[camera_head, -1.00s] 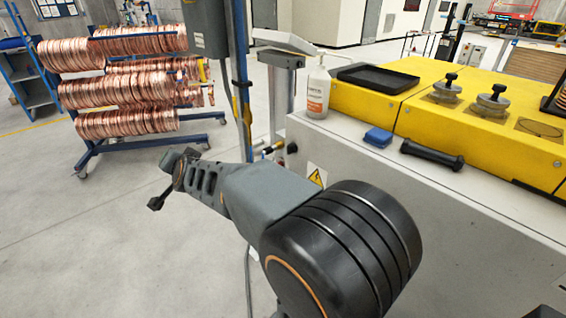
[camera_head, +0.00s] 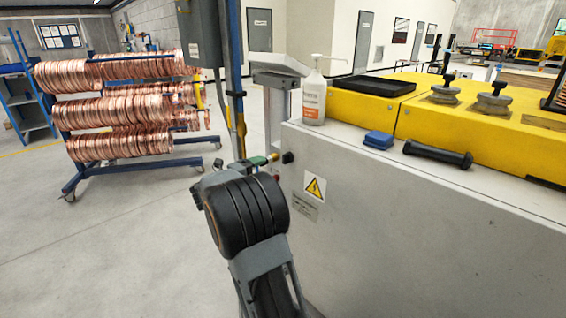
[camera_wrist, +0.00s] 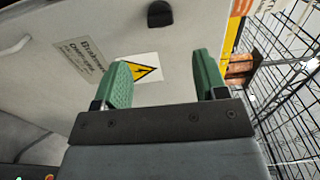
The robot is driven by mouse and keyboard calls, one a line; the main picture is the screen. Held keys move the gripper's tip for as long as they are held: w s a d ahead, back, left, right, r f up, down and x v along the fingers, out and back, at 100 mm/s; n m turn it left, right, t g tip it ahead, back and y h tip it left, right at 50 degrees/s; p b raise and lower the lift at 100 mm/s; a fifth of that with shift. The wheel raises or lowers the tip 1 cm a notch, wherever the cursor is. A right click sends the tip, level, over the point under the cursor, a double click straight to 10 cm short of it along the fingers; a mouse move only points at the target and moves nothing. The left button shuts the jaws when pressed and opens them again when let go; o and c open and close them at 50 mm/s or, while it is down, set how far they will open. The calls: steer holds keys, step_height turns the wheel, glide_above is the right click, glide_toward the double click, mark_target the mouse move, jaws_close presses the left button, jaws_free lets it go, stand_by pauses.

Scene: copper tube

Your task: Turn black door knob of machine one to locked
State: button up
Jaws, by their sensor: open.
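The black knob (camera_head: 288,157) sits on the upper left end of the grey machine cabinet (camera_head: 380,220) in the head view. In the wrist view the knob (camera_wrist: 160,13) shows at the top edge, beyond my fingertips and roughly between their lines. My gripper (camera_wrist: 163,80) has two green fingers spread wide, with nothing between them. The fingers are apart from the knob. In the head view my arm mostly hides the gripper; a green part shows just left of the knob. I cannot read the knob's setting.
A yellow warning label (camera_head: 315,187) is on the cabinet below the knob. A blue post (camera_head: 238,90) with cables stands close at the left. A bottle (camera_head: 314,95), a blue block (camera_head: 378,139) and a black handle (camera_head: 437,154) are on top. A copper coil rack (camera_head: 120,100) stands further left.

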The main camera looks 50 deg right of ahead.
mark_target(283, 160)
steer(key=d, duration=1)
steer(key=shift+s+d, duration=0.2)
steer(key=shift+s, duration=0.15)
steer(key=shift+c, duration=0.2)
steer(key=c, duration=0.9)
